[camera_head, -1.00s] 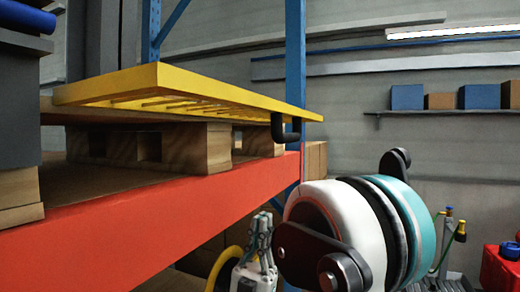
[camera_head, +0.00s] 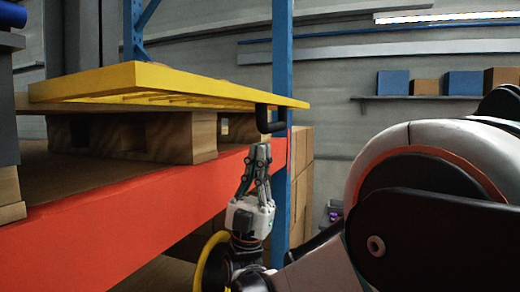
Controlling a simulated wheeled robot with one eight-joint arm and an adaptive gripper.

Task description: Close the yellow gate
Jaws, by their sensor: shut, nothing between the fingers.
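The yellow gate (camera_head: 150,80) lies nearly flat at the left, above wooden pallets on a red-orange rack beam. It looks like a barred panel seen from its edge and underside. A black handle (camera_head: 268,120) hangs from the gate's right end. My gripper (camera_head: 258,150) points upward just below the handle, in front of the beam. Its fingers are shut and empty. Its fingertips are close under the handle; whether they touch it I cannot tell.
The red-orange beam (camera_head: 120,222) runs along the rack front. A blue upright (camera_head: 282,60) stands behind the handle. Wooden pallets (camera_head: 150,137) sit under the gate. A wall shelf (camera_head: 420,98) with boxes is far right. My own arm fills the lower right.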

